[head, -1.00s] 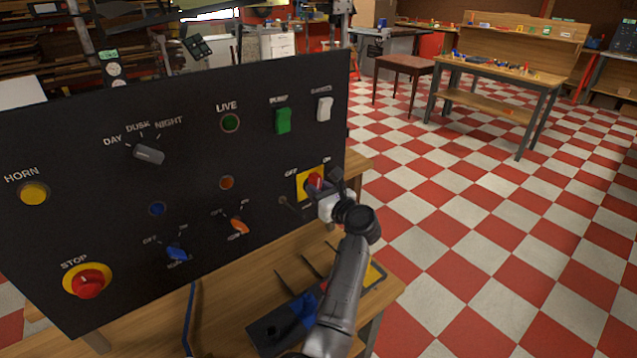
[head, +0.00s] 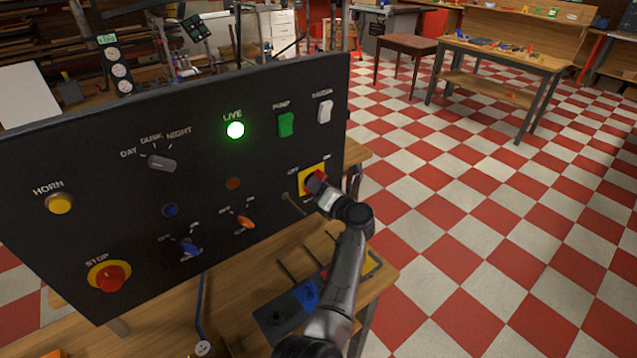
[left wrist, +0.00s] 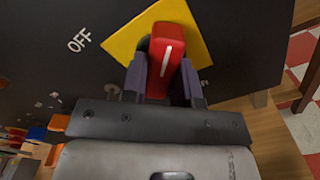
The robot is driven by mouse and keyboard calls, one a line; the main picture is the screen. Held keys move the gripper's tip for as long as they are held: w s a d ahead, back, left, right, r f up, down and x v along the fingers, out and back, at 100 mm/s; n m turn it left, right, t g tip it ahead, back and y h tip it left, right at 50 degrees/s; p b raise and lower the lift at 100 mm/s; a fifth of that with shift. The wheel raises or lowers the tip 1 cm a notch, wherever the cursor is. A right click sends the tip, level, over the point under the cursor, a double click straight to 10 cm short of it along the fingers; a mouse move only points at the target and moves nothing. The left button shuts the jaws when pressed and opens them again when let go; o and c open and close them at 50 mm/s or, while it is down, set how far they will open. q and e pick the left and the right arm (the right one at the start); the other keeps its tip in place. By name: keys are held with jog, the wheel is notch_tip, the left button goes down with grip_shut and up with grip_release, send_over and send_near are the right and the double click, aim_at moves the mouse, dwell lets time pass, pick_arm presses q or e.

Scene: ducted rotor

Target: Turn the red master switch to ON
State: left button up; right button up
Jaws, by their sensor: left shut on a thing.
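The red master switch (head: 316,182) sits on a yellow plate (head: 307,172) at the right side of the black panel, between its OFF and ON labels. My left gripper (head: 322,190) is at the switch, and its arm covers part of it. In the left wrist view the red handle (left wrist: 167,58) stands between the two fingers of my left gripper (left wrist: 163,78), which are shut on it. The OFF label shows left of the plate; the ON label is not visible there. The LIVE lamp (head: 235,130) glows bright green. My right gripper is not in view.
The black panel (head: 110,150) also bears a STOP button (head: 110,277), a HORN button (head: 60,204), a blue knob (head: 190,248) and an orange knob (head: 245,222). A tool tray (head: 275,318) lies on the bench below my arm. Open floor is at right.

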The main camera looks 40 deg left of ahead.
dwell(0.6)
pick_arm(q)
jog(key=o, duration=0.9)
jog(key=shift+d, duration=0.1)
jog(key=shift+v, duration=3.65)
